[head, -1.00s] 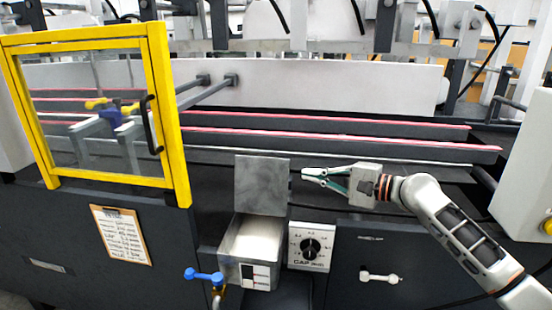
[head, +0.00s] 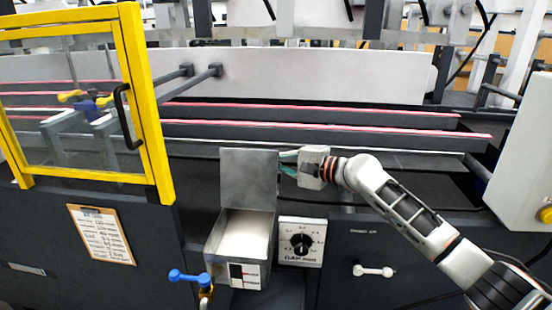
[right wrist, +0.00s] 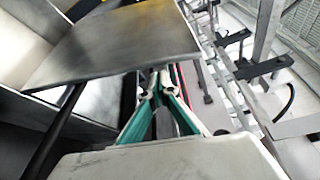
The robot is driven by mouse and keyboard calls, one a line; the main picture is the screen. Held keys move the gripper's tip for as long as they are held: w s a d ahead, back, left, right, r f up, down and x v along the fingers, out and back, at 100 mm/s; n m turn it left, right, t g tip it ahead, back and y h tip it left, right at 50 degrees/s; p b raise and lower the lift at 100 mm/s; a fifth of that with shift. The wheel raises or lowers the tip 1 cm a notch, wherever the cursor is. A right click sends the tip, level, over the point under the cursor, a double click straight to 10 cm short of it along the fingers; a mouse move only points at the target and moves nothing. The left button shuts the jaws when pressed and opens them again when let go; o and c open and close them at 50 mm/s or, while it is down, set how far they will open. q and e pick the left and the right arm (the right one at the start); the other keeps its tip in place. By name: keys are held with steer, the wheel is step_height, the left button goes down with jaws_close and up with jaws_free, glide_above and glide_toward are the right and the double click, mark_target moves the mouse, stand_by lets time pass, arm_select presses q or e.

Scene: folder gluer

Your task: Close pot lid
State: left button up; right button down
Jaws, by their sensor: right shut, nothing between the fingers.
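The pot (head: 212,262) is an open grey metal box with white content, low at the centre of the head view. Its lid (head: 248,180) is a flat grey plate standing upright at the pot's back edge, so the pot is open. In the right wrist view the lid (right wrist: 125,45) fills the upper left. My right gripper (head: 281,164) is at the lid's right edge, its fingertips partly hidden behind the lid. The right wrist view shows its green fingers (right wrist: 156,84) shut and empty, close to the lid's edge; contact is unclear. My left gripper is out of view.
A dial panel (head: 301,243) is right of the pot. A blue-handled valve (head: 189,277) is in front. A yellow-framed guard door (head: 144,100) stands to the left. Red-edged rails (head: 330,127) run behind the lid.

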mark_target(264, 159)
steer(key=s+r, duration=0.2)
steer(key=shift+s+a+p, duration=0.2)
steer(key=shift+s+p, duration=0.1)
steer(key=shift+p, duration=0.1)
steer(key=shift+s+f, duration=0.1)
steer(key=shift+f, duration=0.05)
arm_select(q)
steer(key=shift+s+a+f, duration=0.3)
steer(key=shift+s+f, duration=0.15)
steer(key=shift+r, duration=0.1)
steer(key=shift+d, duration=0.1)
arm_select(e)
steer(key=shift+s, duration=0.1)
